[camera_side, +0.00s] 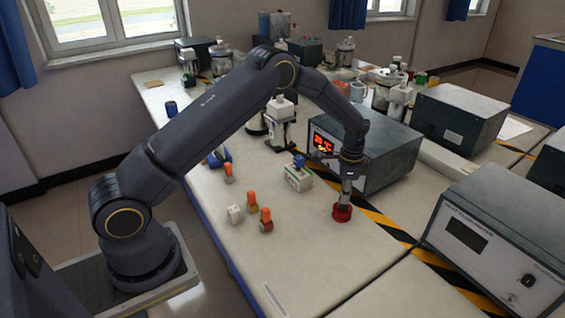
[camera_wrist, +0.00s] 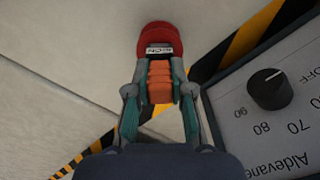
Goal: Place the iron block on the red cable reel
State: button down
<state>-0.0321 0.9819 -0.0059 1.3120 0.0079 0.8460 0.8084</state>
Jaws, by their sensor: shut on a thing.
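The red cable reel (camera_side: 342,213) stands on the bench below my gripper (camera_side: 347,185), and it also shows at the top of the wrist view (camera_wrist: 158,31). In the wrist view my gripper (camera_wrist: 160,90) is shut around an orange ribbed piece (camera_wrist: 160,80). Just beyond it is a small white label with dark lettering (camera_wrist: 160,49), seen against the red reel. I take the held piece to be the iron block, though its body is mostly hidden. It is right over the reel; whether it touches the reel I cannot tell.
A grey instrument box with a red display (camera_side: 375,155) stands close behind my gripper. Another metered box (camera_side: 495,235) is at the right.

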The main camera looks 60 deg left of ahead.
jog(key=shift+f, duration=0.1)
jog(key=c, duration=1)
grip_release()
jog(key=shift+c, duration=0.2)
notch_tip(320, 180, up, 12)
jog(key=shift+f, duration=0.1)
jog(key=s+d+r+n+t, duration=0.1)
jog(key=s+r+n+t, duration=0.25)
jog(key=s+r, duration=1.15)
jog(key=s+n+t, duration=0.2)
jog(key=s+n, duration=0.3)
jog(key=s, duration=1.2)
jog(key=shift+s+d+r, duration=0.25)
jog(key=shift+r, duration=0.2)
